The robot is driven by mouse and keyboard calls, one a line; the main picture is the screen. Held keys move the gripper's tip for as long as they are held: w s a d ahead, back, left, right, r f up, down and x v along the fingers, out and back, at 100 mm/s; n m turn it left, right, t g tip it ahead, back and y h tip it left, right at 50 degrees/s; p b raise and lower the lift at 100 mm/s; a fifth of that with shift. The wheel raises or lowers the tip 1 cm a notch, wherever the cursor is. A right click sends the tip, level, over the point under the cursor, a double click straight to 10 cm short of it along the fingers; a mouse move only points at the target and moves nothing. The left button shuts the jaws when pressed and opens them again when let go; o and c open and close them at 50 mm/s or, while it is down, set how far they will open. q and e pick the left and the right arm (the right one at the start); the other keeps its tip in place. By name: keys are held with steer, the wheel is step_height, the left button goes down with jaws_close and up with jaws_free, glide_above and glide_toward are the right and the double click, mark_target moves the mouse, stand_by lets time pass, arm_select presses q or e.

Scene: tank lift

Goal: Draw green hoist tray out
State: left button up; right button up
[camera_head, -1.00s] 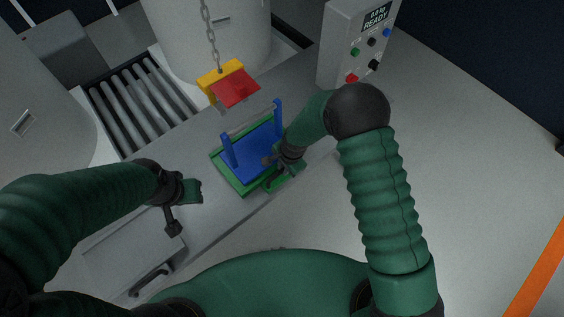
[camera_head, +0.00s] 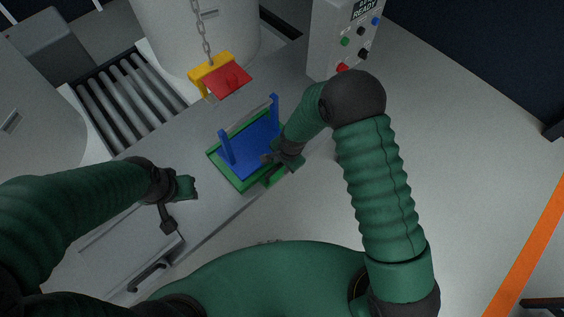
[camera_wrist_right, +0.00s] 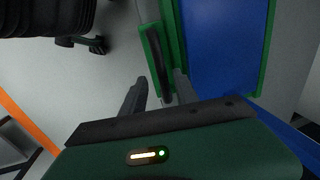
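The green hoist tray (camera_head: 223,170) sits on the grey bench, with a blue plate and two blue uprights (camera_head: 251,146) on it. My right gripper (camera_head: 276,162) is at the tray's near right edge. In the right wrist view the tray's green rim (camera_wrist_right: 267,45) borders the blue plate, and its green and dark handle (camera_wrist_right: 153,62) runs between my right gripper's (camera_wrist_right: 159,85) two spread fingers. A gap shows on the left side of the handle. My left gripper (camera_head: 188,188) is over the bench to the left, apart from the tray; its finger opening is unclear.
A yellow and red hoist block (camera_head: 224,77) hangs on a chain behind the tray. A control box (camera_head: 345,38) stands at the back right. Rollers (camera_head: 125,92) and large pale tanks (camera_head: 195,35) lie behind. A dark handle (camera_head: 148,277) is at the bench's front left.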

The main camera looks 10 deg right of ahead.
steer(key=shift+d, duration=0.1)
steer(key=shift+w+r, duration=0.1)
steer(key=shift+r, duration=0.15)
step_height(320, 180, up, 16)
steer(key=s+d, duration=0.1)
steer(key=s, duration=0.1)
steer(key=shift+s+d+b, duration=0.35)
steer(key=shift+s+b, duration=0.05)
steer(key=shift+b, duration=0.05)
steer(key=s+d+r+n+h, duration=0.1)
steer(key=s+d+r+n, duration=0.1)
steer(key=s+d+n, duration=0.8)
steer(key=shift+s+d+r+n+t, duration=0.2)
steer(key=shift+s+d+n+t, duration=0.15)
steer(key=shift+s+n, duration=0.4)
steer(key=shift+s, duration=0.2)
stand_by(0.4)
